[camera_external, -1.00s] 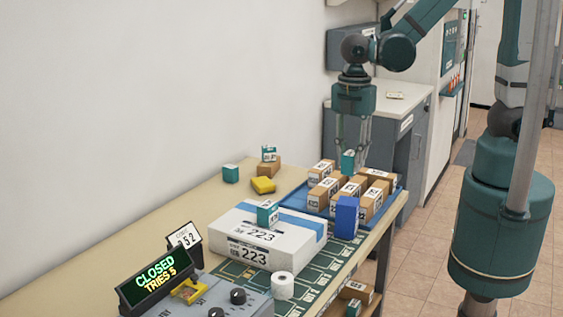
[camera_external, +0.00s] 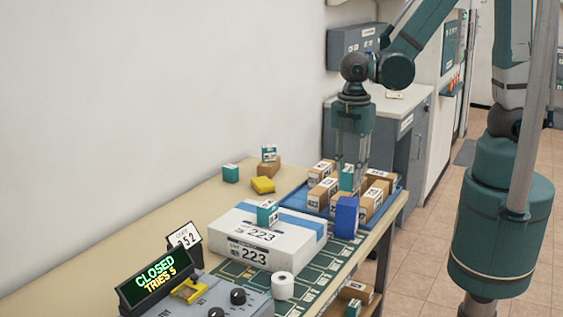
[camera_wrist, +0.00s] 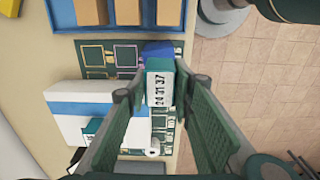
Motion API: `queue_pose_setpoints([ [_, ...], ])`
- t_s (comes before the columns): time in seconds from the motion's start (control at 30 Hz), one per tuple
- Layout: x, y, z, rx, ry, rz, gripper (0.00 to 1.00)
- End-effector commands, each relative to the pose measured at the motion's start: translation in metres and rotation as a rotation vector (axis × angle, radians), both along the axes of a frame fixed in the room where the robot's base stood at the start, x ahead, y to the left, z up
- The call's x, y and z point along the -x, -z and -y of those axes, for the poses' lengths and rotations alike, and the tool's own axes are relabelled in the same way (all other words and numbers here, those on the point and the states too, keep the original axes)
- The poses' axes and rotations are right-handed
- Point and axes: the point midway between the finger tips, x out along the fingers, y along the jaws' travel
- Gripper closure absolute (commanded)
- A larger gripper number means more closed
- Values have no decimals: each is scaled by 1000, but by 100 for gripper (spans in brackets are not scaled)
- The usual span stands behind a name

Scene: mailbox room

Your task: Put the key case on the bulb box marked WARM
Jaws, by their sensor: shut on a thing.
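My gripper (camera_external: 350,184) is shut on a small teal box with a white face, low over the blue tray. In the wrist view the teal box (camera_wrist: 160,83), printed 24 31 37, shows between my fingertips (camera_wrist: 162,87). No WARM marking is readable, and I cannot tell which thing is the key case. A yellow object (camera_external: 263,185) lies on the table.
The blue tray (camera_external: 398,203) holds several brown boxes (camera_external: 328,190). A blue box (camera_external: 346,217) stands near its front corner. The white parcel (camera_external: 262,240), marked 223, a white roll (camera_external: 283,286) and a CLOSED display (camera_external: 155,281) are nearer. The table's left stretch (camera_external: 165,218) is clear.

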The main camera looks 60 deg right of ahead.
Motion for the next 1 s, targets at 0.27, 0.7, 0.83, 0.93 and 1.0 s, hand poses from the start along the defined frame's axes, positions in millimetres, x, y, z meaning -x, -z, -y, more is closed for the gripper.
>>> queue_pose_setpoints([
  [0.27, -1, 18, 0, 0, 0, 0, 89],
  [0.7, 0, 36, 0, 0, 0, 0, 89],
  [0.83, 0, 36, 0, 0, 0, 0, 89],
  [0.93, 0, 37, 0, 0, 0, 0, 89],
  [1.0, 0, 38, 0, 0, 0, 0, 89],
])
